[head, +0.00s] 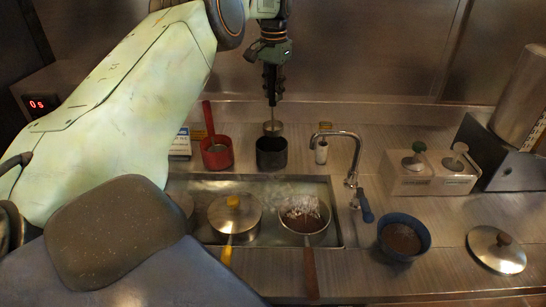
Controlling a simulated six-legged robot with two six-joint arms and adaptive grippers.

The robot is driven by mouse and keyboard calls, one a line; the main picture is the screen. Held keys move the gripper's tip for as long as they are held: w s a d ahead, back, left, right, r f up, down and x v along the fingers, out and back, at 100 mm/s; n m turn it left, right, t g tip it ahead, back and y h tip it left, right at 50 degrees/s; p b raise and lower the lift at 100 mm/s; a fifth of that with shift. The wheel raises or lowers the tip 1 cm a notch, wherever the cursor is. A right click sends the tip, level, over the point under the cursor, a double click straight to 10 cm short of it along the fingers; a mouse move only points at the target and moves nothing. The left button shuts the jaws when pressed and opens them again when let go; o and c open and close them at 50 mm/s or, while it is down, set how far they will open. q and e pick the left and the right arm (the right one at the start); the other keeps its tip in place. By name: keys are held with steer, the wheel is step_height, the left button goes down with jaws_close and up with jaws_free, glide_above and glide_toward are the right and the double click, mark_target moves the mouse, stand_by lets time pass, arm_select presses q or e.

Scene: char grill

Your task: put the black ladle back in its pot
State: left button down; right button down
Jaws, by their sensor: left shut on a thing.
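My left gripper (272,90) points down at the top centre, shut on the dark handle of the black ladle. The ladle hangs upright, and its metal bowl (273,128) shows below the gripper. The black pot (271,155) stands on the counter behind the sink. In the picture the ladle's bowl is just above the pot's back rim; how far it is above or behind the pot is hard to tell. My right gripper is not in view.
A red pot (217,157) with a red-handled ladle stands left of the black pot. The tap (345,140) rises to the right. In front, the sink holds a lidded pan (233,217) and an open pan (305,236). A blue bowl (404,253) and a lid (496,253) lie right.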

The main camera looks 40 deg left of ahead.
arm_select(q)
steer(key=shift+w+a+f, duration=0.1)
steer(key=shift+a+f, duration=0.25)
steer(key=shift+a, duration=0.1)
glide_above(272, 130)
steer(key=f, duration=0.5)
steer(key=shift+w+a+f, duration=0.1)
steer(key=shift+w, duration=0.15)
steer(key=shift+f, duration=0.4)
steer(key=f, duration=0.3)
steer(key=shift+w+a+f+p, duration=0.1)
steer(key=shift+a+f+p, duration=0.1)
steer(key=shift+f+p, duration=0.2)
steer(key=shift+d+r, duration=0.1)
steer(key=shift+d, duration=0.15)
steer(key=c, duration=1.2)
jaws_free()
steer(key=shift+f, duration=0.2)
